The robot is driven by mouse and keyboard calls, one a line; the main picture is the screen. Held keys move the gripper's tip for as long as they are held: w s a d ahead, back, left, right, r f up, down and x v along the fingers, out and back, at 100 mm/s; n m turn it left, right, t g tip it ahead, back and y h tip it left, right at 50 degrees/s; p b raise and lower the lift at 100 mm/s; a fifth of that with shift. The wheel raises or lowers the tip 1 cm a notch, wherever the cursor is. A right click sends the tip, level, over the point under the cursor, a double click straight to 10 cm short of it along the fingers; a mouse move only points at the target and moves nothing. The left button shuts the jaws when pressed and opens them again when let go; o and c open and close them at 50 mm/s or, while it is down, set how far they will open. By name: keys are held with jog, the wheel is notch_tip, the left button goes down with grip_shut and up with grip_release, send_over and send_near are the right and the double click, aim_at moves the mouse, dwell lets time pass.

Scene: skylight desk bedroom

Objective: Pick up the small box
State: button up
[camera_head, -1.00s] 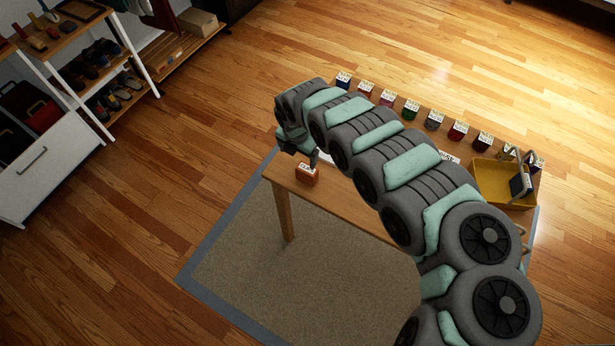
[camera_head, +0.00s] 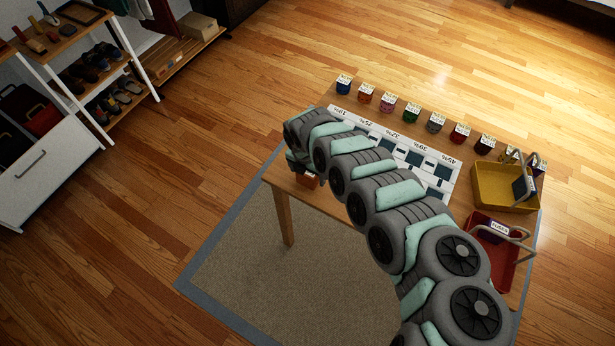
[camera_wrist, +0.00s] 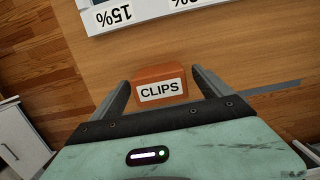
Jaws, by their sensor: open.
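The small box is orange-brown with a white label reading "CLIPS". In the wrist view the small box (camera_wrist: 160,84) lies between the two spread fingers of my gripper (camera_wrist: 160,88), with a gap visible on each side. In the head view the small box (camera_head: 308,181) sits near the left front edge of the wooden table (camera_head: 334,201), partly hidden by my arm. My gripper is open, and its fingers are mostly hidden behind my arm in the head view.
A white board with percent labels (camera_head: 445,172) lies mid-table. Several small labelled containers (camera_head: 411,113) line the back edge. A yellow tray (camera_head: 488,190) and a red tray (camera_head: 505,262) stand at the right. A shelf unit (camera_head: 124,47) stands far left.

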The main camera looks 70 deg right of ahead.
jog(key=shift+w+f, duration=0.1)
jog(key=shift+f, duration=0.85)
jog(key=shift+d+f, duration=0.15)
jog(key=shift+f, duration=0.2)
